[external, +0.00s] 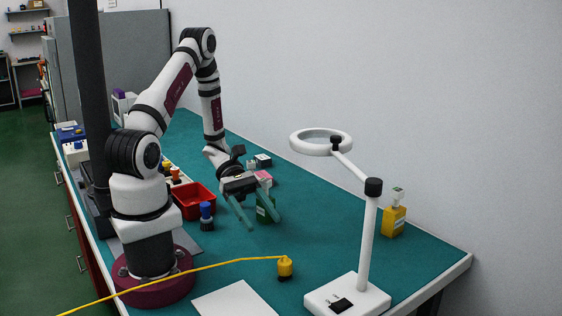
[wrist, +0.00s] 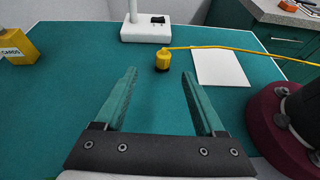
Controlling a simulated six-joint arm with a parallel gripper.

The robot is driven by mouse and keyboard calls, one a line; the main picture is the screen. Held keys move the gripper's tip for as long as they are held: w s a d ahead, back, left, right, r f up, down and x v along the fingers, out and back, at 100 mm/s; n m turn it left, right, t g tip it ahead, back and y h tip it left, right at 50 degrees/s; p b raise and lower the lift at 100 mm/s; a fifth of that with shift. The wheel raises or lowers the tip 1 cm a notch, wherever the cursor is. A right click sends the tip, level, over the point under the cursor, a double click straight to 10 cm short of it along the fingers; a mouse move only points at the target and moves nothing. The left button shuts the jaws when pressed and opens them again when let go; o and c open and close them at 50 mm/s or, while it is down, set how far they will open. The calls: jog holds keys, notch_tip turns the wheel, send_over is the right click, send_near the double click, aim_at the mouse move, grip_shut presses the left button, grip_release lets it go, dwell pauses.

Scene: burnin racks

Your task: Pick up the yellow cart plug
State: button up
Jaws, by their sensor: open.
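The yellow cart plug (external: 285,267) stands on the teal bench mat near its front part, with a yellow cable running from its top to the left. It also shows in the wrist view (wrist: 162,61), beyond my fingertips and about between them in direction. My gripper (external: 250,222) is open and empty, with its two teal fingers spread. It hangs above the mat, farther back than the plug and apart from it. In the wrist view my gripper (wrist: 157,72) points toward the plug.
A white magnifier lamp (external: 348,298) stands right of the plug. A white sheet (external: 235,300) lies left of it. A yellow box (external: 393,221) stands at the right edge. A red bin (external: 195,201) and a blue plug (external: 207,215) are near my gripper. The mat between gripper and plug is clear.

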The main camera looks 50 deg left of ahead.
aim_at(288, 260)
jog(key=x, duration=1)
jog(key=s+x, duration=0.1)
jog(key=x, duration=0.4)
jog(key=shift+d+f, duration=0.25)
jog(key=shift+d, duration=0.05)
grip_shut()
